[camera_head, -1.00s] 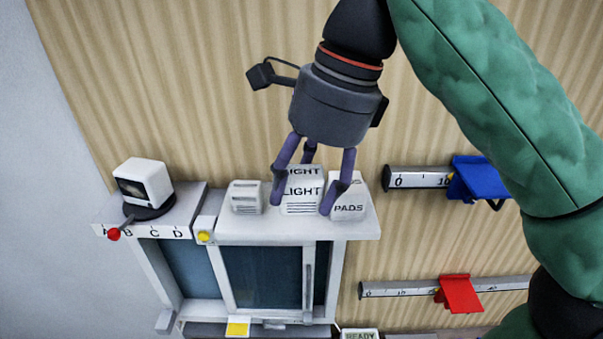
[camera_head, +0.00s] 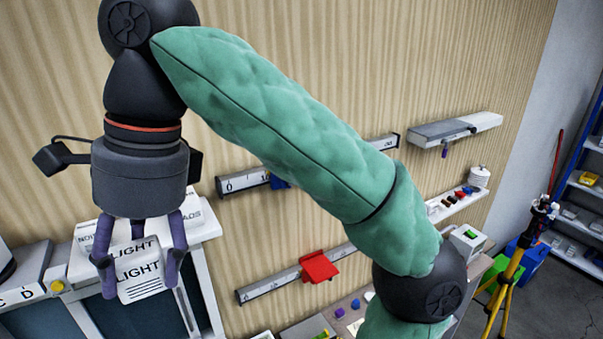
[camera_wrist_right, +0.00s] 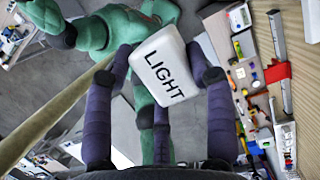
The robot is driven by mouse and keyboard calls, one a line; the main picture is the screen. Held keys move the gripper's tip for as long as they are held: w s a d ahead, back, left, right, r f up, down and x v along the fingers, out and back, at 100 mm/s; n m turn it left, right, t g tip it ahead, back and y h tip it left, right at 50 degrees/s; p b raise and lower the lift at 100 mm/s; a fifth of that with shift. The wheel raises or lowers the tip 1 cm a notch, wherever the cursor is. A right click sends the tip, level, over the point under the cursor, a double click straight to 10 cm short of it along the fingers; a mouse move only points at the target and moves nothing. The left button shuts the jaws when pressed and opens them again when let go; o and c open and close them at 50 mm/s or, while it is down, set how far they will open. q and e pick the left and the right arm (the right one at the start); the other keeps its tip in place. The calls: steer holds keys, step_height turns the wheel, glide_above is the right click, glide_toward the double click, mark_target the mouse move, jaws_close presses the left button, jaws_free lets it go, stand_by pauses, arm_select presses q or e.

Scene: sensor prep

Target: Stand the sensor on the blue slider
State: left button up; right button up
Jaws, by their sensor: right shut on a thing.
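The sensor is a white rounded box marked LIGHT (camera_head: 140,268). My right gripper (camera_head: 138,274) hangs from above with its purple fingers shut around it. The box is in front of the white cabinet's top edge. In the right wrist view the box (camera_wrist_right: 165,65) sits between the fingers with floor behind it. The blue slider (camera_head: 279,183) is on the upper scale rail (camera_head: 236,184), to the right of the gripper. Most of the slider is hidden behind my green right arm. My left gripper is not in view.
White boxes marked NOI (camera_head: 86,236) and PADS (camera_head: 193,214) stand on the cabinet top behind the held one. A red slider (camera_head: 319,266) is on a lower rail. A grey-and-white wall shelf (camera_head: 450,130) is farther right. Bare wood wall lies between the rails.

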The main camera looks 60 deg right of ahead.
mark_target(144, 281)
steer(key=shift+s+a+f, duration=0.3)
steer(key=shift+s+f, duration=0.05)
steer(key=shift+s, duration=0.1)
steer(key=shift+a+f+n, duration=0.15)
steer(key=shift+f+n, duration=0.2)
steer(key=shift+n, duration=0.05)
steer(key=shift+n+g, duration=0.3)
steer(key=shift+n, duration=0.3)
steer(key=w+f, duration=0.1)
steer(key=w+d+f, duration=0.1)
steer(key=w+f, duration=0.1)
steer(key=shift+w+d+f, duration=0.1)
steer(key=shift+d+f, duration=0.1)
steer(key=shift+f, duration=0.1)
steer(key=w+f+n+g+h, duration=0.1)
steer(key=w+f+n, duration=0.4)
steer(key=f, duration=1.2)
steer(key=w+f+n+g+h, duration=0.1)
steer(key=w+f+n, duration=0.5)
steer(key=f, duration=1.1)
steer(key=w+a+f+n+g, duration=0.1)
steer(key=w+f+n+g, duration=0.1)
steer(key=w+f+n, duration=0.4)
step_height(144, 281, down, 11)
steer(key=n, duration=0.5)
steer(key=shift+h, duration=0.4)
steer(key=shift+a, duration=0.15)
